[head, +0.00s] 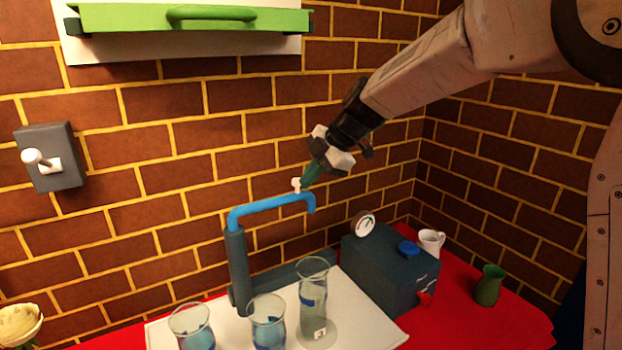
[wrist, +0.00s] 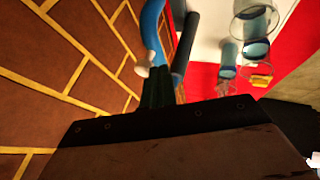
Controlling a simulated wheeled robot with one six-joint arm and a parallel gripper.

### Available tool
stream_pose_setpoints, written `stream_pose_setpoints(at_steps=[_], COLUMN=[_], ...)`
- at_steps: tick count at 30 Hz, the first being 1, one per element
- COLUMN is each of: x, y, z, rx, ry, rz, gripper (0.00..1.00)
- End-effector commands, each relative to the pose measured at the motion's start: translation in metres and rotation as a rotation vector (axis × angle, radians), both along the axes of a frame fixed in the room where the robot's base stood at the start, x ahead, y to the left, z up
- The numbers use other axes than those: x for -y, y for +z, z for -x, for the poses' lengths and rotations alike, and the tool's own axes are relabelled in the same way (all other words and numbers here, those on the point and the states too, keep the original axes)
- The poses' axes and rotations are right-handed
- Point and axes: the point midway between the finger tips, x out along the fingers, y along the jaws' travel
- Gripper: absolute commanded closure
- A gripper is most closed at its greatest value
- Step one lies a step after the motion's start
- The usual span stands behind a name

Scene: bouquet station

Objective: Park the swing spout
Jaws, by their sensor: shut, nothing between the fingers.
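The blue swing spout (head: 272,203) sits on a dark upright post (head: 238,262) and points right, its downturned tip above and a little left of the tall glass vase. A small white knob (head: 296,184) stands on top of the spout near its outer end. My gripper (head: 308,179) is shut and empty, its green fingertips right beside the knob; I cannot tell whether they touch. In the wrist view the spout (wrist: 152,28) runs up from the shut fingers (wrist: 157,88), with the knob (wrist: 143,66) just left of the fingertips.
Several glass vases with blue water, one tall (head: 313,290), stand on a white mat (head: 375,325) below the spout. A dark box with a gauge (head: 385,275) stands to the right, with a white mug (head: 431,241) and a green vase (head: 489,286) beyond. A brick wall (head: 150,180) is behind.

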Motion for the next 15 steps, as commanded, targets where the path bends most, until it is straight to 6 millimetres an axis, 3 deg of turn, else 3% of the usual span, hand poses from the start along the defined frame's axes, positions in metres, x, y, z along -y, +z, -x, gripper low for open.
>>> stream_pose_setpoints(at_steps=[8,15], x=[0.002,0.013], y=[0.001,0.009], z=[0.003,0.028], rx=[0.000,0.002], ry=[0.000,0.015], rz=[0.000,-0.001], gripper=[1.00,1.00])
